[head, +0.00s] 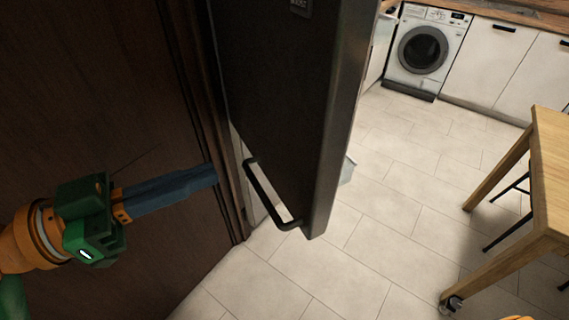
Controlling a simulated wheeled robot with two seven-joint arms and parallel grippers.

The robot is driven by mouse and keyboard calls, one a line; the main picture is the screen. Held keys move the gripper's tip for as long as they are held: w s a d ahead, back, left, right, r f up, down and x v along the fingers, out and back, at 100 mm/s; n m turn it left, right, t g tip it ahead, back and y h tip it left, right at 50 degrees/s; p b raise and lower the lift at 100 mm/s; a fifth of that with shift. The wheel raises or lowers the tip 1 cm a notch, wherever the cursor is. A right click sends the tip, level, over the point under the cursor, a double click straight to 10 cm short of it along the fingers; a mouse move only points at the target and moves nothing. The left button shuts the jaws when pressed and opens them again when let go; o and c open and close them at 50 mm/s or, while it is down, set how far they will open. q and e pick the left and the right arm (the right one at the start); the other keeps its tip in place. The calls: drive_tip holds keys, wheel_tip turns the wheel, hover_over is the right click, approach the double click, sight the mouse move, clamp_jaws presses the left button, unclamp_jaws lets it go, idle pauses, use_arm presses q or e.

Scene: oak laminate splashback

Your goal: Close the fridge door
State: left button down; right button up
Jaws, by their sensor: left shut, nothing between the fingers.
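The dark fridge door (275,100) stands open in the middle of the head view, with its edge toward the right. Its black bar handle (270,198) is near the bottom of the door's front face. My left gripper (214,175) is shut and empty. Its fingers point right, toward the handle, with a visible gap between them and the handle in the picture. The fridge's inside is mostly hidden behind the door.
A brown wooden panel (90,90) fills the left side. A wooden table (548,170) on castors stands at the right. A washing machine (424,52) and white cabinets (510,75) line the back. Tiled floor (400,210) is clear between door and table.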

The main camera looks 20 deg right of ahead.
sight(316, 131)
use_arm(q)
drive_tip(key=p+x, duration=0.2)
drive_tip(key=x, duration=0.2)
drive_tip(key=p+x, duration=0.2)
drive_tip(key=x, duration=0.3)
drive_tip(key=p+x, duration=0.2)
drive_tip(key=x, duration=0.2)
drive_tip(key=shift+w+r, duration=0.1)
drive_tip(key=shift+w, duration=0.3)
drive_tip(key=shift+w+d, duration=0.1)
drive_tip(key=shift+d, duration=0.35)
